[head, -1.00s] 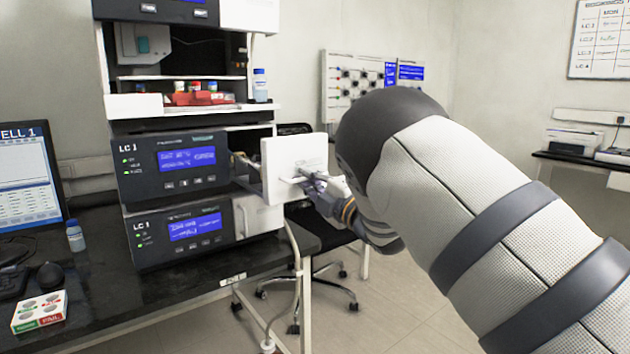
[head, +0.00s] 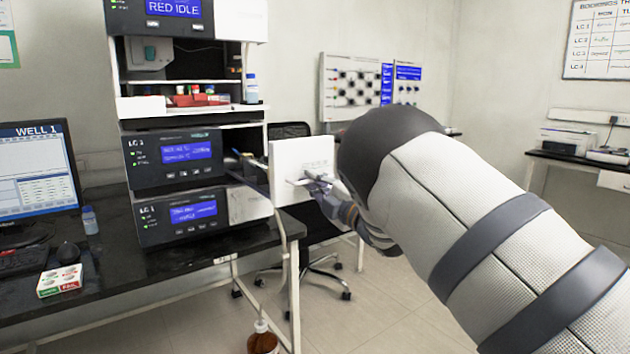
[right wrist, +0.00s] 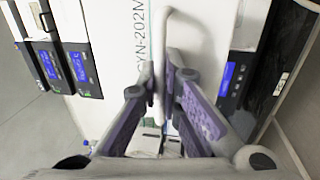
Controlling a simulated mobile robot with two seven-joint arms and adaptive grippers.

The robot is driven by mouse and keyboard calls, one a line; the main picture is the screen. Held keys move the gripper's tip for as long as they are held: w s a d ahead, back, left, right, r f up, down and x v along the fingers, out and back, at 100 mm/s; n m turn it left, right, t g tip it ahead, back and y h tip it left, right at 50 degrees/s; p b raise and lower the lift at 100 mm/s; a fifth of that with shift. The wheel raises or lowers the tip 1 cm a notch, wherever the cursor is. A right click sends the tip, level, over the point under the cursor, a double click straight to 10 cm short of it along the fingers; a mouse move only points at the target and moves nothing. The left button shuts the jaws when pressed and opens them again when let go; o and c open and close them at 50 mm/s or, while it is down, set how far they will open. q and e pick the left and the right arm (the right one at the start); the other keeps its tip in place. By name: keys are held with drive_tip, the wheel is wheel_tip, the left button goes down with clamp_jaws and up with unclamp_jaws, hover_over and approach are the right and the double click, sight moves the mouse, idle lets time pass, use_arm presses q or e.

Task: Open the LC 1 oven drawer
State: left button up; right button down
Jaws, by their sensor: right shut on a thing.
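My left gripper is out of view.
The stack stands on a black bench (head: 120,265) with a monitor (head: 40,170), a small bottle (head: 90,220) and a card box (head: 60,280). A chair (head: 320,270) is behind the drawer front. A brown bottle (head: 262,338) is low, near the bench leg.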

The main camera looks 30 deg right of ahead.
drive_tip(key=shift+r, duration=0.1)
drive_tip(key=c, duration=2)
unclamp_jaws()
drive_tip(key=shift+c, duration=0.2)
drive_tip(key=v, duration=1.2)
